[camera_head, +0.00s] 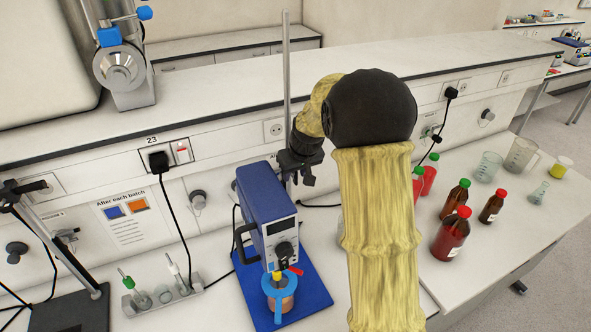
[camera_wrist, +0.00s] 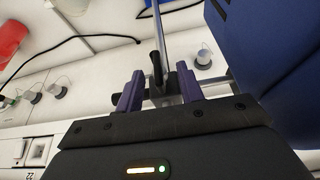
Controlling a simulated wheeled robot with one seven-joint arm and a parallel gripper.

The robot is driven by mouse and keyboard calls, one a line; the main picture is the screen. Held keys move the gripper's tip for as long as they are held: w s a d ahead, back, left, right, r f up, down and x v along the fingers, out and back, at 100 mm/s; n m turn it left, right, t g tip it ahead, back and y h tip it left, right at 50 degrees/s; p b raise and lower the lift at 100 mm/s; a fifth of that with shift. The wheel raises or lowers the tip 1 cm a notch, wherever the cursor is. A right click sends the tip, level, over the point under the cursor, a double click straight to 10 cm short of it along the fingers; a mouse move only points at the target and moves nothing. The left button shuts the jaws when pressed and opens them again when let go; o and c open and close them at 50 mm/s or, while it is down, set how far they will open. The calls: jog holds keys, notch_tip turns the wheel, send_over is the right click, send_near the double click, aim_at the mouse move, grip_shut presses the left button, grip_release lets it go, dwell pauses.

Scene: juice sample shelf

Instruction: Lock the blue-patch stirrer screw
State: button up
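The blue stirrer (camera_head: 265,205) stands on a blue base against a tall metal rod (camera_head: 286,60). In the wrist view its blue housing (camera_wrist: 265,50) fills the upper right. A black clamp with a knob-like screw (camera_wrist: 157,67) sits by the rod (camera_wrist: 158,25), between and beyond my fingertips. My gripper (camera_wrist: 160,88) is open, with a purple finger on each side and gaps around the clamp. I see no contact. In the head view my gripper (camera_head: 300,174) is behind the stirrer's top, beside the rod. The screw is hidden there, and I cannot tell whether it is tight.
A blue-rimmed vessel (camera_head: 279,284) with orange contents sits under the stirrer head, near a red lever (camera_head: 296,270). A vial rack (camera_head: 162,298) stands at left. Red-capped bottles (camera_head: 452,235) stand at right. A cable (camera_head: 175,220) hangs from the wall. A notice (camera_head: 128,222) shows blue and orange patches.

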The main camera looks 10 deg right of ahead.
grip_shut()
jog(key=shift+d+y+b, duration=0.15)
jog(key=shift+y+b, duration=0.15)
jog(key=shift+b, duration=0.2)
jog(key=shift+w+d+f+m+g+y+b, duration=0.15)
jog(key=shift+d+f+m+y+b, duration=0.4)
jog(key=shift+y+b, duration=2.05)
jog(key=shift+s+d+f+m+g+y+b, duration=0.15)
jog(key=shift+m+y+b, duration=0.75)
jog(key=shift+y+b, duration=1.65)
jog(key=shift+w+d+f+m+g+y+b, duration=0.3)
jog(key=shift+m+y+b, duration=0.45)
jog(key=shift+y+b, duration=1.8)
jog(key=shift+s+a+y+p, duration=0.15)
jog(key=shift+y+p, duration=0.2)
jog(key=shift+y, duration=0.15)
